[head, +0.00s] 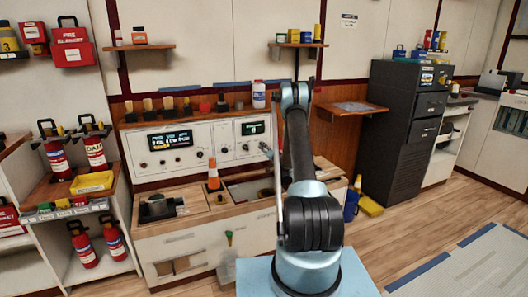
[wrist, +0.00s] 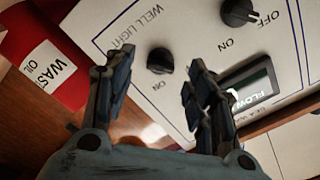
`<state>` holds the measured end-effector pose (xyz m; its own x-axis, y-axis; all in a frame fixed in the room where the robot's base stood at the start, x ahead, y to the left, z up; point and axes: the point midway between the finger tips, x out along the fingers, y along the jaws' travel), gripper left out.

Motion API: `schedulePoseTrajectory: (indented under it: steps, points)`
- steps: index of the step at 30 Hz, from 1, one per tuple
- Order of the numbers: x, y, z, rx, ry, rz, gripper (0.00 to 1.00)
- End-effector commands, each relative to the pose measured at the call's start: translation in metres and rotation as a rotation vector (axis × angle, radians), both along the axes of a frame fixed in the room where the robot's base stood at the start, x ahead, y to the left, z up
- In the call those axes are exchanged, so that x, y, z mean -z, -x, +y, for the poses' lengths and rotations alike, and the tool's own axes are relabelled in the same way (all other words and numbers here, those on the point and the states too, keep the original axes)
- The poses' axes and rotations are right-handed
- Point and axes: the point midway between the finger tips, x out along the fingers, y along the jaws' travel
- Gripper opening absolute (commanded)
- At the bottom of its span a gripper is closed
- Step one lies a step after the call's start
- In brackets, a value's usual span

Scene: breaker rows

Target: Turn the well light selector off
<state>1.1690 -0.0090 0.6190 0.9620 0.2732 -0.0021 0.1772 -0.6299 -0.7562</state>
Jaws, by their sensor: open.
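The well light selector (wrist: 160,60) is a small black knob on a white panel, with a "WELL LIGHT" label beside it and "ON" printed near it. Its pointer direction is too dark to tell, and no "OFF" mark for it is visible. My gripper (wrist: 160,78) is open and empty, and the knob shows between its two dark fingers. I cannot tell whether the fingers touch the panel. In the head view my gripper (head: 267,150) is small, at the right part of the white control panel (head: 200,158); I cannot single out the selector there.
A larger black knob (wrist: 238,12) marked "OFF" and "ON" and a lit display (wrist: 247,92) are near the selector. A red container (wrist: 42,55) with a white label is at the left. An orange cone (head: 213,174) stands on the wooden counter (head: 190,210) below the panel.

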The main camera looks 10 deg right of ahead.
Motion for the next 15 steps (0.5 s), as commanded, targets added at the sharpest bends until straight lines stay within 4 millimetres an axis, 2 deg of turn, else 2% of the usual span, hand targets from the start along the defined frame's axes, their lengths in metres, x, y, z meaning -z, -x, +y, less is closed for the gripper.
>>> schedulePoseTrajectory:
  steps: [6, 15]
  points:
    - [0.0, 0.023, -0.007, 0.001, 0.0, 0.0, 0.5]
    - [0.001, 0.028, -0.008, 0.001, 0.0, 0.001, 0.5]
